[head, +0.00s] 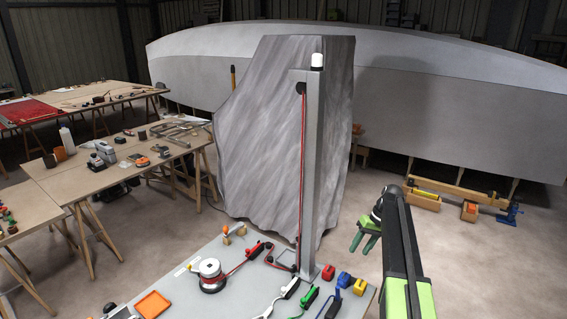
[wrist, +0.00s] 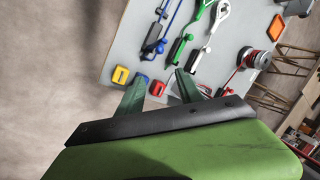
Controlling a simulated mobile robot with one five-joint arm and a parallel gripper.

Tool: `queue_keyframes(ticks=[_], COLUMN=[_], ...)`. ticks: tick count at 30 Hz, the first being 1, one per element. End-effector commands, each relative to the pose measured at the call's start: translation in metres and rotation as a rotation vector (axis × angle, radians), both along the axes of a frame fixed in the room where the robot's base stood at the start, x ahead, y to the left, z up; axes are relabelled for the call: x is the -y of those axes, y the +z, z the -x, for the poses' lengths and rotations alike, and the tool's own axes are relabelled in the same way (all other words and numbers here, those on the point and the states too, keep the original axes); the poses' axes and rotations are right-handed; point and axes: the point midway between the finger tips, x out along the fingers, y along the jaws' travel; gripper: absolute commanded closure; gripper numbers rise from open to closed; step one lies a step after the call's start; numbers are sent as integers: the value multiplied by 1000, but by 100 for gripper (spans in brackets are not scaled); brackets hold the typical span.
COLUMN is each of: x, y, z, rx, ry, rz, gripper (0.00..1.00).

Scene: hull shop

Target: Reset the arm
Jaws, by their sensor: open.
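My gripper (head: 364,238) is raised at the right of the head view, beyond the right edge of the grey worktop (head: 232,295). Its green fingers are apart with nothing between them. In the wrist view the open fingers (wrist: 160,80) point toward the worktop's edge. My arm rises at the right of the head view and bends down at its top toward the gripper.
A grey post (head: 313,170) with a red rope stands on the worktop. A winch (head: 210,270), an orange tray (head: 152,303), a yellow block (head: 360,286) and green-handled gear (head: 310,297) lie there. A draped sheet (head: 262,130) hangs behind.

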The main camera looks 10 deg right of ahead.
Motion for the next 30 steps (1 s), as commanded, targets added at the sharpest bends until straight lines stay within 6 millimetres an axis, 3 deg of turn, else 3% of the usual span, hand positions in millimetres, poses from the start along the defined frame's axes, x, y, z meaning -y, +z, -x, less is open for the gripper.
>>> queue_keyframes(ticks=[2, 5, 10, 12, 15, 18, 21, 24, 30], x=[-33, -90, -182, -212, -240, -247, -237, -227, -226], y=[-21, -45, -88, -106, -126, -134, -131, -131, -131], z=[-8, 4, 64, 97, 148, 189, 213, 221, 213], rx=[0, -3, -11, -14, -14, -8, -3, 3, 2], ry=[44, 113, 210, 226, 220, 176, 107, 34, -10], rz=[-1, 7, 77, 123, 198, 269, 323, 362, 366], gripper=[57, 57, 57, 57, 57, 57, 57, 57, 57])
